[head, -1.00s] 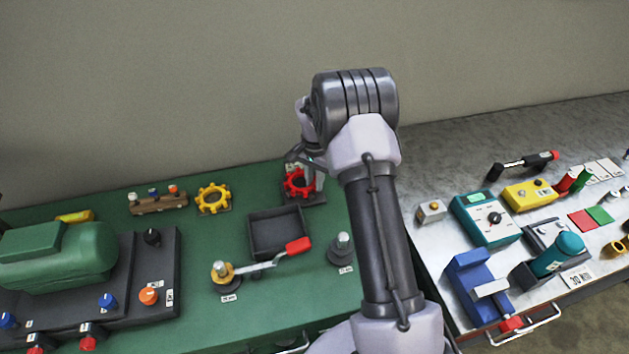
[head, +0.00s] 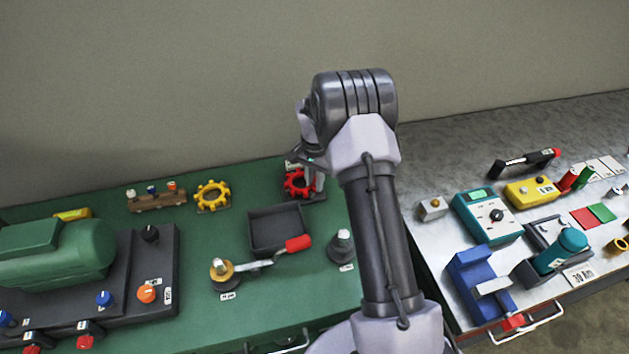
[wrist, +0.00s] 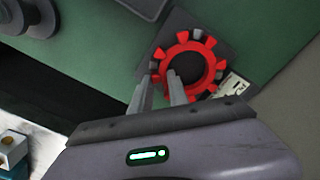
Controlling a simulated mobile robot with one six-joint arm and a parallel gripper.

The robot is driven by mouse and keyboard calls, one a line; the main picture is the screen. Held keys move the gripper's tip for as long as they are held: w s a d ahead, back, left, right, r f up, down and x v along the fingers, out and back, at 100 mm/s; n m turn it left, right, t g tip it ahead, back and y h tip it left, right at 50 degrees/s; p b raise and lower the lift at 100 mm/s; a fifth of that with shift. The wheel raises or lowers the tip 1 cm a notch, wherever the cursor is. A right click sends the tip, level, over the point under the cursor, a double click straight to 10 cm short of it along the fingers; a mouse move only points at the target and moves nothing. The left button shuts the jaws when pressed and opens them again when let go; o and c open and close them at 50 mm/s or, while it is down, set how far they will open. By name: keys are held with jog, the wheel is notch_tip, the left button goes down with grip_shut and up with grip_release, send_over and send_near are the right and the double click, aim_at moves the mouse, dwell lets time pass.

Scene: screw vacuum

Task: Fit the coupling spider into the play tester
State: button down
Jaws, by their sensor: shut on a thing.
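A red toothed ring (head: 293,184), which looks like the coupling spider, lies flat at the back right of the green bench. In the wrist view the red ring (wrist: 181,43) has grey blocks between some of its teeth and a dark square plate (wrist: 222,50) under it. That plate may be the play tester; I cannot tell for sure. My gripper (wrist: 161,76) is shut on the near edge of the red ring, its two fingers reaching down to the rim. In the head view my gripper (head: 312,178) partly covers the ring. The exact finger contact is hidden.
A yellow toothed ring (head: 212,195) lies to the left on its own plate. A green motor (head: 60,252) fills the left. A white label (wrist: 236,87) lies beside the red ring.

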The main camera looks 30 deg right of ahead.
jog(key=shift+f, duration=0.45)
jog(key=c, duration=1.2)
grip_release()
notch_tip(320, 180, up, 18)
jog(key=p, duration=0.5)
jog(key=shift+f, duration=0.25)
